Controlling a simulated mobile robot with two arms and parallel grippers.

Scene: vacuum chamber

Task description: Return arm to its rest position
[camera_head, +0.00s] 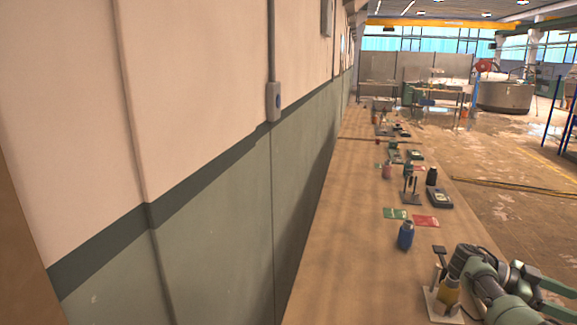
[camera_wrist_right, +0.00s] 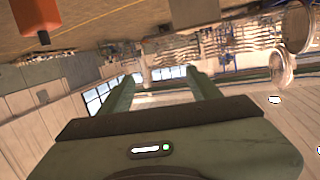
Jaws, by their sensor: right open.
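My right arm shows at the lower right of the head view, over the near right edge of the long workbench (camera_head: 350,240). Its gripper (camera_head: 566,298) has pale green fingers pointing right, away from the bench, and the fingertips run to the picture's edge. In the right wrist view the two fingers of this gripper (camera_wrist_right: 160,76) stand wide apart with nothing between them. The hall behind them appears tilted. My left gripper and left arm are in neither view.
A white stand (camera_head: 433,308) with a yellow-bodied item sits close beside my right arm. A blue bottle (camera_head: 405,236), a green card (camera_head: 395,213), a red card (camera_head: 426,221) and a handheld meter (camera_head: 439,198) lie farther along. A wall (camera_head: 210,210) borders the bench's left; open floor (camera_head: 520,200) lies right.

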